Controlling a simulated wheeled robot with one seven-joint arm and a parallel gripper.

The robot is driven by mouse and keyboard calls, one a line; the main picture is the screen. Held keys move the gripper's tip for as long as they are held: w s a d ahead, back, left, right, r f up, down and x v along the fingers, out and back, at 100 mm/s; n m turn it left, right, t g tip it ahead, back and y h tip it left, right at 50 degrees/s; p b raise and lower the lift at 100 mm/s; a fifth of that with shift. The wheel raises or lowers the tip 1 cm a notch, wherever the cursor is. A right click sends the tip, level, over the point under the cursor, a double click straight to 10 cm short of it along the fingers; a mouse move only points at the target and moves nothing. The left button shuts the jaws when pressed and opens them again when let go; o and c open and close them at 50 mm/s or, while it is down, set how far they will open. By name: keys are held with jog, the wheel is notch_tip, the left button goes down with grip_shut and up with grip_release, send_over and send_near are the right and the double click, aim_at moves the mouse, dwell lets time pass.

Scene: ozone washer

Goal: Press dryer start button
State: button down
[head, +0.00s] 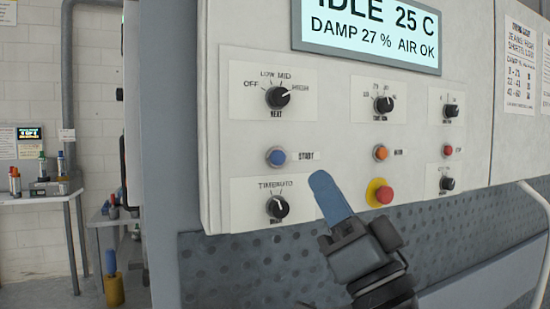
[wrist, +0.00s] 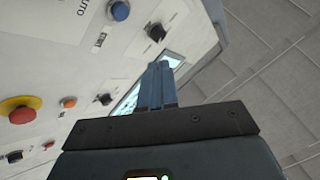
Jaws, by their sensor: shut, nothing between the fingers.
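The blue dryer start button (head: 276,156) sits on the grey-white control panel, with a label reading START to its right. It also shows in the wrist view (wrist: 120,11) near the top edge. My gripper (head: 325,180) has blue fingers and is shut and empty. In the head view its fingertips are to the right of and a little below the start button, apart from it in the picture. In the wrist view the fingers (wrist: 160,68) point up, right of and below the button. The gap between fingertips and panel is hard to judge.
Several black knobs surround the button, including the heat knob (head: 277,97) above and a mode knob (head: 277,207) below. An orange button (head: 380,153) and a red button on a yellow base (head: 380,193) lie to the right. The display (head: 370,35) reads IDLE 25 C.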

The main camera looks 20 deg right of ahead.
aim_at(278, 158)
jog(key=shift+w+r+t, duration=0.15)
jog(key=shift+w+r, duration=0.05)
jog(key=shift+r, duration=0.4)
jog(key=shift+w+r+t, duration=0.15)
jog(key=shift+w+r, duration=0.05)
jog(key=shift+r, duration=0.35)
jog(key=shift+w+b, duration=1.8)
jog(key=shift+w, duration=2.55)
jog(key=shift+w+f, duration=0.1)
jog(key=shift+w+b, duration=0.3)
jog(key=shift+w, duration=0.05)
